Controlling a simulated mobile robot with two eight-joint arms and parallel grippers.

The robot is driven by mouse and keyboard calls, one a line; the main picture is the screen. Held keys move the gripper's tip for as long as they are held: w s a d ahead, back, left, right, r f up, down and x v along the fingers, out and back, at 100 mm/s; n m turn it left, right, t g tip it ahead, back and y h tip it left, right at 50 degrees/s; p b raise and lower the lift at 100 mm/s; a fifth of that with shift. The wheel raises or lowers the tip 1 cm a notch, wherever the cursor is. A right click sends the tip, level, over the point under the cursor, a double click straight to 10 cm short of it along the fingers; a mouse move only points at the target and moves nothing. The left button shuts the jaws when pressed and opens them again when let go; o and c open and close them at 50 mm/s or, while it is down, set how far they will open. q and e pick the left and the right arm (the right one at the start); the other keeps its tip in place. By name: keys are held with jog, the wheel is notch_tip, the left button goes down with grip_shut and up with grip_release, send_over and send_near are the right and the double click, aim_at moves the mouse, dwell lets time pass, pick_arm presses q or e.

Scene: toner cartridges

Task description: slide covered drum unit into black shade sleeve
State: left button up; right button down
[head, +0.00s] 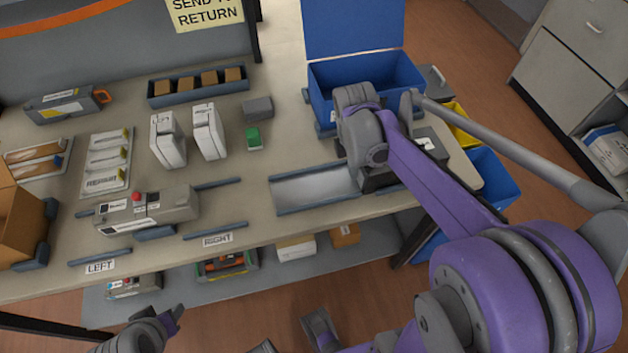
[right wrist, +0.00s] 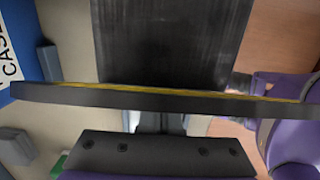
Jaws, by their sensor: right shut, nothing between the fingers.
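A dark box-like piece (head: 378,178), apparently the black shade sleeve, sits at the right end of a shallow silver channel (head: 315,187), partly hidden by my right arm. In the right wrist view a broad black surface (right wrist: 175,40) fills the top, and a long dark bar with a yellow edge (right wrist: 200,95) crosses in front of it. My right gripper (right wrist: 160,122) is shut and empty just behind that bar; whether it touches is unclear. I cannot clearly identify the covered drum unit. Parts of my left arm seem to show at the bottom edge; its jaws are unclear.
A grey cartridge with a red knob (head: 148,209) rests between the LEFT and RIGHT labels. Two white units (head: 207,131), a green block (head: 253,138) and a tray of brown blocks (head: 197,87) stand behind. An open blue bin (head: 370,72) is at the back right.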

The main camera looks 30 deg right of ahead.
jog(key=shift+s+d, duration=0.2)
jog(key=shift+d, duration=0.4)
dwell(1.8)
jog(key=shift+a, duration=0.1)
jog(key=shift+w+a+p, duration=0.2)
jog(key=shift+w+a, duration=0.1)
jog(key=shift+a, duration=0.6)
jog(key=shift+w+a+p, duration=0.2)
jog(key=shift+w+a, duration=0.05)
jog(key=shift+a, duration=0.65)
jog(key=shift+r, duration=0.1)
notch_tip(320, 180, up, 8)
jog(key=p, duration=0.5)
